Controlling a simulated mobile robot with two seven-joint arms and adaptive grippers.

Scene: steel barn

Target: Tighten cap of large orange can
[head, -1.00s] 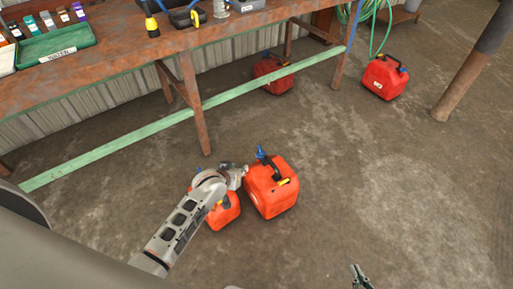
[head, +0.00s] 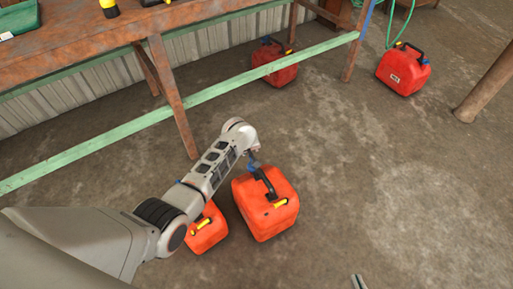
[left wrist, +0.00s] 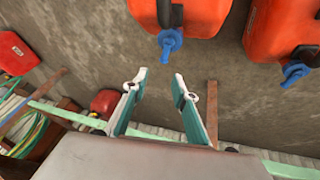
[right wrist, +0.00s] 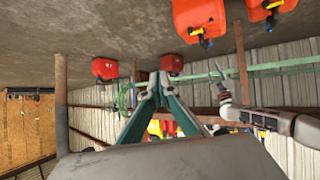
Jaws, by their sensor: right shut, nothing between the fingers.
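The large orange can (head: 270,212) stands on the concrete floor with a black handle and yellow stopper; its blue cap shows in the left wrist view (left wrist: 170,42). A smaller orange can (head: 208,232) stands left of it, partly behind my left arm; its blue cap (left wrist: 295,72) is also visible. My left gripper (left wrist: 160,78) is open and empty, its fingertips just short of the large can's cap, not touching it. In the head view its fingers are mostly hidden by the wrist. My right gripper (right wrist: 158,76) is shut and empty, well away from the cans.
A rusty workbench (head: 95,35) with a green lower rail (head: 140,130) runs along the corrugated wall. Two more red cans, one near the bench leg (head: 275,65) and one farther right (head: 402,72), stand on the floor. The floor right of the large can is clear.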

